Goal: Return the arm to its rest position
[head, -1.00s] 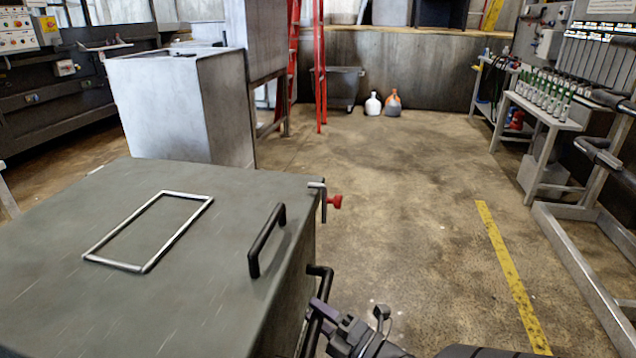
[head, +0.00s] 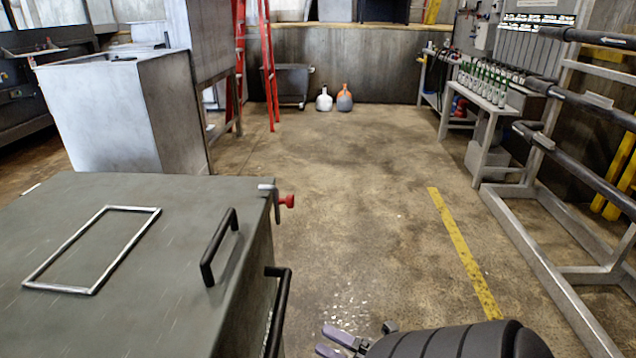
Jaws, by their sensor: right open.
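My right gripper (head: 338,342) is at the bottom of the head view, with two purple-grey fingers apart and nothing between them. My dark right arm reaches to it from the lower right. The gripper is over the floor, to the right of the grey compactor box (head: 130,240) and clear of its black side handle (head: 278,305). The box has a black top handle (head: 220,245), a metal frame on its lid (head: 95,250) and a red knob (head: 287,201) at its corner. My left gripper is not in view.
A metal rack (head: 535,240) stands at the right, with a bench of green bottles (head: 485,85) behind it. A pale metal bin (head: 125,110) stands behind the compactor. Two jugs (head: 334,98) and red ladder legs (head: 268,65) are at the back. The middle floor is clear.

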